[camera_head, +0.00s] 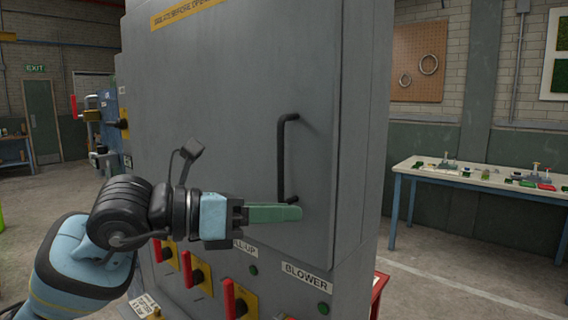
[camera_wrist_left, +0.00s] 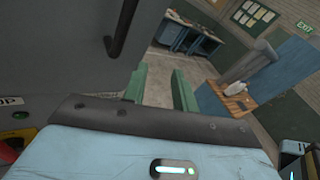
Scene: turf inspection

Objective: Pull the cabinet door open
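The grey cabinet door (camera_head: 220,105) fills the middle of the head view and looks shut, lying flush with the cabinet front. Its black vertical bar handle (camera_head: 282,160) is near the door's right edge. My left gripper (camera_head: 275,213) is at the lower end of the handle in the head view, its green fingers pointing right. In the left wrist view the two fingers (camera_wrist_left: 159,88) stand apart with nothing between them. The handle (camera_wrist_left: 123,30) shows there beyond and left of the fingers, outside the gap. Whether a finger touches it I cannot tell. My right gripper is not in view.
Red switch levers (camera_head: 229,299) on yellow plates and a BLOWER label (camera_head: 307,276) sit below the door. A workbench (camera_head: 485,181) with small items stands at the right wall. The floor (camera_head: 440,275) between cabinet and bench looks mostly clear.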

